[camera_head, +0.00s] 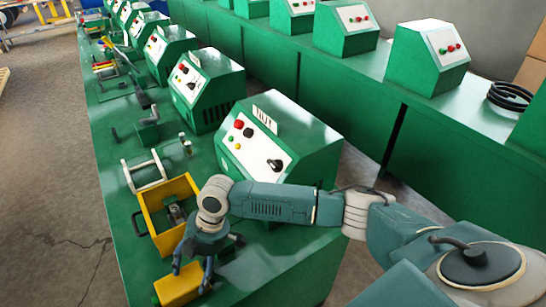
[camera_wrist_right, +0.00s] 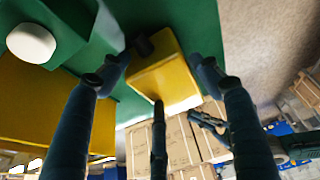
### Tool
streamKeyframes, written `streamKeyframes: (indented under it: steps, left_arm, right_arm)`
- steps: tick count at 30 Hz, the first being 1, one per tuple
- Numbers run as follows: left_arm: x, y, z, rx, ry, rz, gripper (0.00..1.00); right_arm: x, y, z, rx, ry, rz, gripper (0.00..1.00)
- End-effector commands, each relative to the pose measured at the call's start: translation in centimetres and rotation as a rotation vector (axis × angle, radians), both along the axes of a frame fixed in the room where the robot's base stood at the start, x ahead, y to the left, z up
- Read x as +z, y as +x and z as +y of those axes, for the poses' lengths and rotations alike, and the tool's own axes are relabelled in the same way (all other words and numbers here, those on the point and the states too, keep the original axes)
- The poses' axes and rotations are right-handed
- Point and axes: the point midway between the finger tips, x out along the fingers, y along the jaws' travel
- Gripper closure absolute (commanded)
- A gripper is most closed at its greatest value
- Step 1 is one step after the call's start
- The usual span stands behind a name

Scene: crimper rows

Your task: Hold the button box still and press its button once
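The button box, a small yellow block (camera_head: 178,286), sits on the green bench at the bottom of the head view. In the right wrist view the yellow box (camera_wrist_right: 166,75) shows between my spread fingers, with a dark stub, perhaps its button, at its top edge. My right gripper (camera_head: 196,268) hangs pointing down over the box's back right side. It is open; I cannot tell whether a fingertip touches the box. A dark jointed shape (camera_wrist_right: 215,125) beyond the box may be my left gripper; its fingers are unclear. The head view shows no left gripper.
A yellow open bin (camera_head: 150,222) with metal parts stands just behind the box. A green machine (camera_head: 295,140) with a control panel (camera_head: 255,148) stands to the right. Several similar machines and tools line the bench. The bench's left edge is close to the box.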

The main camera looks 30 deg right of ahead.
Motion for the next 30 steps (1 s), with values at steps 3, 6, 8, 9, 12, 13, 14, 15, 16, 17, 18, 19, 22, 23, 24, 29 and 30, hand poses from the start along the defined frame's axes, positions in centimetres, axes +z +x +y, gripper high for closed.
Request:
streamKeyframes:
  steps: [3, 6, 8, 9, 12, 13, 14, 15, 16, 17, 18, 19, 22, 23, 24, 29, 30]
  left_arm:
    - [-0.1, 0.0, 0.0, 0.000, 0.000, 0.000, 1.00]
    - [-0.1, 0.0, 0.0, 0.000, 0.000, 0.000, 1.00]
    - [-0.1, 0.0, 0.0, 0.000, 0.000, 0.000, 1.00]
    - [-0.1, 0.0, 0.0, 0.000, 0.000, 0.000, 1.00]
    - [-0.1, 0.0, 0.0, 0.000, 0.000, 0.000, 1.00]
    - [0.0, 0.0, 0.0, 0.000, 0.000, 0.000, 1.00]
    - [0.0, 0.0, 0.0, 0.000, 0.000, 0.000, 1.00]
    - [0.0, 0.0, 0.0, 0.000, 0.000, 0.000, 1.00]
    - [0.0, 0.0, 0.0, 0.000, 0.000, 0.000, 1.00]
    - [0.0, 0.0, 0.0, 0.000, 0.000, 0.000, 1.00]
    - [0.0, 0.0, 0.0, 0.000, 0.000, 0.000, 1.00]
    - [0.0, 0.0, 0.0, 0.000, 0.000, 0.000, 1.00]
    - [0.0, 0.0, 0.0, 0.000, 0.000, 0.000, 1.00]
    - [0.0, 0.0, 0.0, 0.000, 0.000, 0.000, 1.00]
    - [0.0, 0.0, 0.0, 0.000, 0.000, 0.000, 1.00]
    - [0.0, 0.0, 0.0, 0.000, 0.000, 0.000, 1.00]
    - [0.0, 0.0, 0.0, 0.000, 0.000, 0.000, 1.00]
  right_arm:
    - [-1.1, -0.7, -0.4, 0.004, -0.016, 0.017, 0.18]
    - [-0.9, -0.6, -0.3, 0.004, -0.013, 0.015, 0.18]
    - [-0.8, -0.6, -0.3, 0.003, -0.012, 0.014, 0.18]
    - [-0.8, -0.5, -0.3, 0.003, -0.011, 0.013, 0.18]
    - [-0.7, -0.5, -0.2, 0.003, -0.009, 0.011, 0.18]
    - [-0.6, -0.5, -0.2, 0.003, -0.009, 0.011, 0.18]
    - [-0.6, -0.4, -0.2, 0.003, -0.008, 0.010, 0.18]
    - [-0.5, -0.4, -0.2, 0.003, -0.008, 0.010, 0.18]
    - [-0.5, -0.4, -0.2, 0.002, -0.007, 0.009, 0.18]
    - [-0.5, -0.4, -0.1, 0.002, -0.007, 0.009, 0.18]
    - [-0.5, -0.4, -0.1, 0.003, -0.006, 0.008, 0.18]
    - [-0.4, -0.4, -0.1, 0.003, -0.006, 0.007, 0.18]
    - [0.2, -0.3, -0.4, 0.003, -0.005, 0.006, 0.18]
    - [0.5, -0.3, -0.5, 0.002, -0.005, 0.006, 0.18]
    - [1.0, -0.3, -0.7, 0.004, -0.005, 0.006, 0.18]
    - [4.0, -0.2, -1.9, 0.002, -0.005, 0.003, 0.18]
    - [4.8, -0.3, -2.3, 0.002, -0.006, 0.003, 0.18]
